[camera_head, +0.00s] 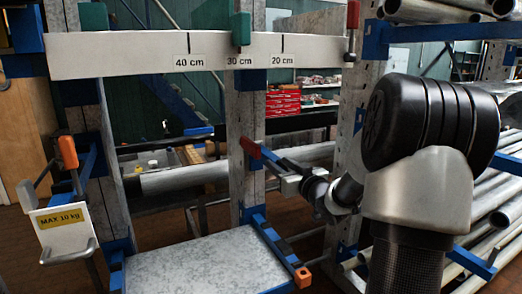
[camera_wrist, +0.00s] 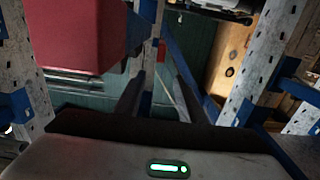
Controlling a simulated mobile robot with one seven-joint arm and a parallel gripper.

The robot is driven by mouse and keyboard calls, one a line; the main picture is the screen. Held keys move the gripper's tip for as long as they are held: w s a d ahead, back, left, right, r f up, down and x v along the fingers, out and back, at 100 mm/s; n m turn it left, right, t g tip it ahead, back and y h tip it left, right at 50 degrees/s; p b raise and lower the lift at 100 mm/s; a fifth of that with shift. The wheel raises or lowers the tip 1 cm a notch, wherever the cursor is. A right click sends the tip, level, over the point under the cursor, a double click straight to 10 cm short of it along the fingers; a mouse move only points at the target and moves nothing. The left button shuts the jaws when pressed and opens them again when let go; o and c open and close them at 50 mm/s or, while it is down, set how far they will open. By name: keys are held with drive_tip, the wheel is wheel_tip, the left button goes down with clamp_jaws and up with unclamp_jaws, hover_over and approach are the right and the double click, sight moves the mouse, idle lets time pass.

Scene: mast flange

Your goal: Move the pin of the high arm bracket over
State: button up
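My gripper (camera_head: 280,170) reaches in from the right in the head view, beside the middle mast. In the wrist view its two dark fingers (camera_wrist: 160,78) stand apart with nothing seen between them. A red block (camera_wrist: 85,35) fills the upper left there, close to the camera and left of the fingers, with a metal part below it. In the head view a red piece (camera_head: 250,147) is just left of the gripper; contact cannot be told. A red-topped pin (camera_head: 350,45) stands at the right end of the marked bar (camera_head: 130,55). Which pin belongs to the high arm bracket is unclear.
An orange-ended pin (camera_head: 68,152) and a "MAX 10 kg" plate (camera_head: 62,220) are at left. A grey shelf (camera_head: 205,265) with an orange-tipped blue arm lies below; pipes are racked at right.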

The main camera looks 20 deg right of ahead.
sight(259, 148)
drive_tip(key=w, duration=0.5)
drive_tip(key=w+p, duration=0.1)
drive_tip(key=w, duration=0.5)
drive_tip(key=w+p, duration=0.1)
drive_tip(key=w, duration=0.5)
drive_tip(key=shift+w+a+r, duration=0.1)
drive_tip(key=shift+w+a, duration=0.1)
drive_tip(key=shift+a, duration=0.1)
clamp_jaws()
